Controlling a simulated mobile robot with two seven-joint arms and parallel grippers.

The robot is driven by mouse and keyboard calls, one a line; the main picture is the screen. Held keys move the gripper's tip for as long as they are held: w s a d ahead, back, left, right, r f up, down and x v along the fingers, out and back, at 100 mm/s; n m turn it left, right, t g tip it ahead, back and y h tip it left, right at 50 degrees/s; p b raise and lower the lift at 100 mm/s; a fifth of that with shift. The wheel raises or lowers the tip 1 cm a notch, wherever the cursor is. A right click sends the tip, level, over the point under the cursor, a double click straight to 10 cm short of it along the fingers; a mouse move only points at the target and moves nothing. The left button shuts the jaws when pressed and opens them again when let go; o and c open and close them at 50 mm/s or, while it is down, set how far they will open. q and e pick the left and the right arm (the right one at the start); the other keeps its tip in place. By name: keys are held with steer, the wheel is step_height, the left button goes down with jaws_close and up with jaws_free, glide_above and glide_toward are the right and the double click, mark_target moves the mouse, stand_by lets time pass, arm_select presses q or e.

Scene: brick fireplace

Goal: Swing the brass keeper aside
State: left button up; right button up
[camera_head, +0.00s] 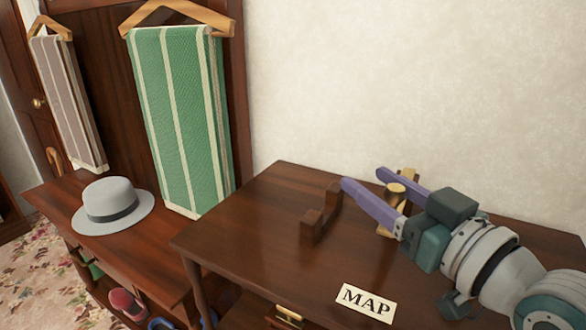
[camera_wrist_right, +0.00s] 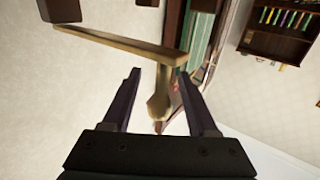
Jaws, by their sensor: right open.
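The brass keeper shows in the head view as a round knob (camera_head: 396,188) on a brass-coloured upright piece at the back of the desk. My right gripper (camera_head: 363,178) has its purple fingers open, one on each side of the knob, with the tips reaching past it. In the right wrist view, a brass bar (camera_wrist_right: 110,42) runs across beyond the fingertips and a tapered brass knob (camera_wrist_right: 158,104) lies between the open fingers (camera_wrist_right: 159,75). I see a gap on both sides of the knob there. My left gripper is out of view.
A dark wooden upright (camera_head: 321,214) stands on the desk (camera_head: 250,215) left of my fingers. A MAP card (camera_head: 366,302) is at the desk's front. A grey hat (camera_head: 113,205) sits on the left bench, below hanging striped cloths (camera_head: 180,120). The desk's left part is clear.

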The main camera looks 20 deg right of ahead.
steer(key=shift+c, duration=0.2)
jaws_close()
stand_by(0.3)
stand_by(0.9)
